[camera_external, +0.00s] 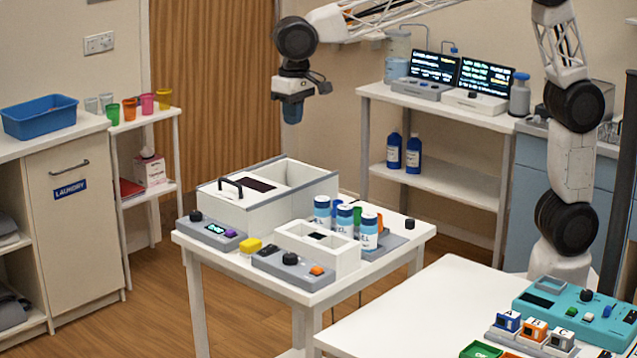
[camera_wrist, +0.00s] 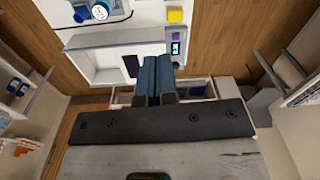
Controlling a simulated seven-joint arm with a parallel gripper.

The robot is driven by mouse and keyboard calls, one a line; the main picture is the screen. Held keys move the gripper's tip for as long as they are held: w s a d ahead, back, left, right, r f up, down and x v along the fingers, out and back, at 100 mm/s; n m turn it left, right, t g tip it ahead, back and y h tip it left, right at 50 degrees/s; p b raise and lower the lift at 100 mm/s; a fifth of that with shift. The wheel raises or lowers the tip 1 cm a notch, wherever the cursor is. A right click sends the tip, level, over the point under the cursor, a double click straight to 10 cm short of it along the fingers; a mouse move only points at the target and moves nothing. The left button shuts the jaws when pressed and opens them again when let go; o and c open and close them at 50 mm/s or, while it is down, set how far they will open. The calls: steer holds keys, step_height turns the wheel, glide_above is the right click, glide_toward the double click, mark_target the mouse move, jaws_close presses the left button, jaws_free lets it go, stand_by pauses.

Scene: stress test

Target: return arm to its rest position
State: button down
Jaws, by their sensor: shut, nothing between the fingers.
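My gripper (camera_external: 292,118) hangs in the air above the white table (camera_external: 408,238), over the far left part of the lidded white box, pointing down. Its blue fingers show together in the wrist view (camera_wrist: 155,62), shut with nothing between them. My arm reaches in from the upper right, with its base on the right. No held object shows in either view.
The white box (camera_external: 318,188) has a dark handle and an open compartment. White-blue bottles (camera_external: 369,231), a yellow block (camera_external: 250,245) and control boxes (camera_external: 289,262) stand nearby. A teal panel (camera_external: 575,310) sits on the front table. Air around my gripper looks clear.

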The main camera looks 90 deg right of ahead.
steer(key=s+d+f+n+t, duration=0.1)
steer(key=s+d+n, duration=0.15)
steer(key=s, duration=0.85)
steer(key=s+d+n, duration=0.1)
steer(key=s+d, duration=0.2)
steer(key=s, duration=0.8)
steer(key=s+d+f+n, duration=0.1)
steer(key=s+f, duration=0.2)
steer(key=s, duration=0.4)
steer(key=s+d+f+n, duration=0.1)
steer(key=s+f, duration=0.2)
steer(key=s, duration=0.4)
steer(key=s+d+f+n+t, duration=0.1)
steer(key=s+f, duration=0.3)
steer(key=s, duration=0.4)
steer(key=shift+n, duration=0.45)
steer(key=shift+r, duration=0.1)
